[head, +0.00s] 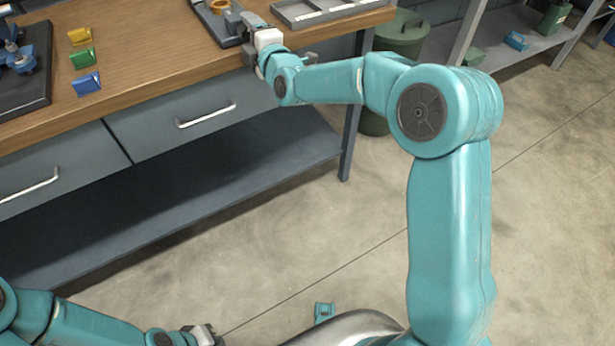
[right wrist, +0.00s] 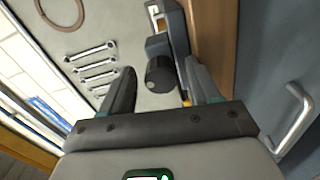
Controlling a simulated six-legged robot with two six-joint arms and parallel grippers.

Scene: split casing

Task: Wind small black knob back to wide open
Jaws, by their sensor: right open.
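The small black knob (right wrist: 160,74) shows in the right wrist view on the end of a grey fixture (right wrist: 168,40). My right gripper (right wrist: 159,66) is open, one finger on each side of the knob. Gaps show between the knob and both fingers, and I cannot tell how deep it sits between them. In the head view my right gripper (head: 254,50) is at the bench's front edge beside a dark fixture plate (head: 228,38), and the knob is hidden there. My left gripper (head: 210,338) is low at the bottom edge, away from the bench, and its jaws are unclear.
The wooden bench (head: 150,62) carries yellow, green and blue blocks (head: 84,57), a dark tray (head: 35,85) at left and a grey tray (head: 300,14) at the back. Drawer handles (head: 206,116) stick out in front. A green bin (head: 402,38) stands right of the bench.

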